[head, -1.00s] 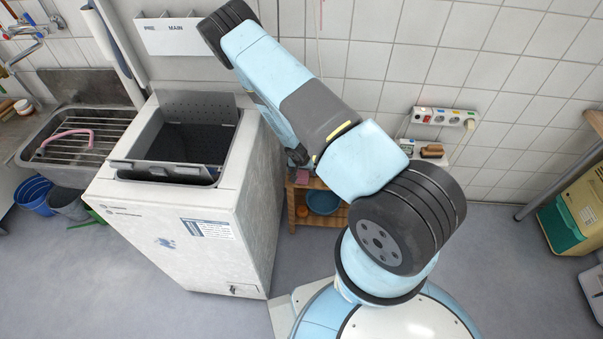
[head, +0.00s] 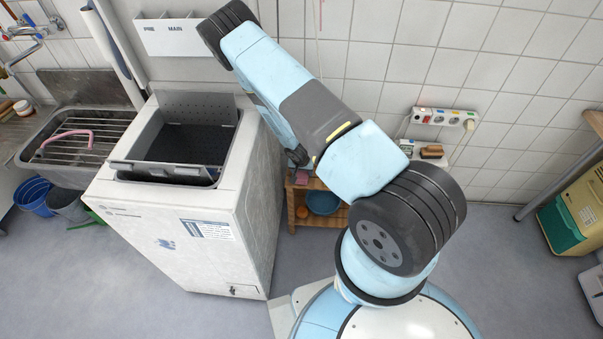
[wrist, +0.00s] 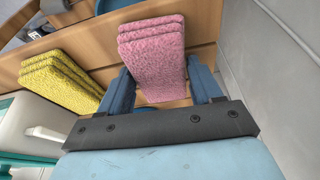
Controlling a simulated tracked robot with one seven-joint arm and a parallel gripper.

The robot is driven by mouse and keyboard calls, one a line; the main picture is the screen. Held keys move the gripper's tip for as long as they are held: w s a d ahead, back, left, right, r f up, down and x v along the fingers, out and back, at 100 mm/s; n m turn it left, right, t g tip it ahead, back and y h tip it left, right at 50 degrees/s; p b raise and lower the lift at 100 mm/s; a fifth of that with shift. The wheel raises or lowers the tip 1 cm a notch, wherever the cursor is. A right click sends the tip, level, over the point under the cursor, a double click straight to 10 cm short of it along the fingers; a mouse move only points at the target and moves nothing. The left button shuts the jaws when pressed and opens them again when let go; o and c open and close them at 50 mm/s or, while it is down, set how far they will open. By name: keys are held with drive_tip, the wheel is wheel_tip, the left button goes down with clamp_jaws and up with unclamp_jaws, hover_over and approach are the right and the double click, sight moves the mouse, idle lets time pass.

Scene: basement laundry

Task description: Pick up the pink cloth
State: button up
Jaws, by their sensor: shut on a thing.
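The pink cloth (wrist: 152,52) is a folded, fuzzy stack on a wooden shelf in the wrist view. My gripper (wrist: 162,80) has one blue finger on each side of its near part and is shut on it. The cloth still appears to lie on the shelf; I cannot tell whether it is lifted. In the head view a small bit of the pink cloth (head: 302,176) shows beside the washing machine. There my gripper is mostly hidden behind my arm and the machine's edge.
A folded yellow cloth (wrist: 60,78) lies left of the pink one on the wooden shelf (wrist: 95,58). In the head view, the top-loading washing machine (head: 190,240) stands left of the shelf, which also holds a blue bowl (head: 323,202).

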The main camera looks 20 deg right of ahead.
drive_tip(key=shift+r, duration=0.15)
drive_tip(key=shift+r, duration=0.35)
wheel_tip(320, 180, up, 2)
drive_tip(key=s+a+r, duration=0.1)
drive_tip(key=s+r, duration=0.4)
drive_tip(key=r, duration=0.1)
drive_tip(key=shift+s+a+r, duration=0.2)
drive_tip(key=shift+s+r, duration=0.05)
drive_tip(key=shift+r, duration=0.05)
drive_tip(key=s+r, duration=0.1)
drive_tip(key=s, duration=0.1)
drive_tip(key=s+a+r, duration=0.1)
drive_tip(key=s, duration=0.1)
drive_tip(key=s+r, duration=0.1)
drive_tip(key=s, duration=0.2)
drive_tip(key=shift+a, duration=0.35)
drive_tip(key=shift+c, duration=0.7)
drive_tip(key=shift+s+a+r, duration=0.15)
drive_tip(key=shift+s+r, duration=0.1)
drive_tip(key=shift+s, duration=0.3)
